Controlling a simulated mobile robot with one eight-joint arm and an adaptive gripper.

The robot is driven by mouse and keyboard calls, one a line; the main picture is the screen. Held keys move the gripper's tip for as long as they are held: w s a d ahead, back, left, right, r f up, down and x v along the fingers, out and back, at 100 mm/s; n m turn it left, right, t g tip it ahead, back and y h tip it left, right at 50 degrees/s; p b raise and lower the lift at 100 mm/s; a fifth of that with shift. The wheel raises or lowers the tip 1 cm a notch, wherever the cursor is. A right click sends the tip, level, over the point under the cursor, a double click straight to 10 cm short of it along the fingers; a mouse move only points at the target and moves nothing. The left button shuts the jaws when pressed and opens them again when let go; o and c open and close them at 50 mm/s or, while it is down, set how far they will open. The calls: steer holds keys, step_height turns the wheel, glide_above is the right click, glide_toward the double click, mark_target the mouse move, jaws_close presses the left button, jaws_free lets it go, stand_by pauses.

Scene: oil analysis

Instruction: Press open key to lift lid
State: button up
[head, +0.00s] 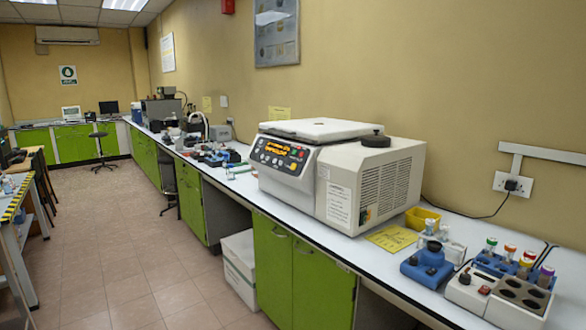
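A white benchtop machine (335,170) that looks like a centrifuge stands on the long bench. Its flat white lid (318,129) appears shut on top. A dark control panel (281,155) with several coloured buttons is on its front left face. The button labels are too small to read, so I cannot tell which is the open key. A round black knob (376,140) sits on top of the machine's right part. My gripper is not in view.
Right of the machine on the bench (390,262) are a blue device (427,264), a block with coloured-cap tubes (512,262) and a yellow bin (422,219). Small instruments crowd the bench farther left. The tiled floor (130,250) before the green cabinets is mostly clear; a stool (100,150) stands far back.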

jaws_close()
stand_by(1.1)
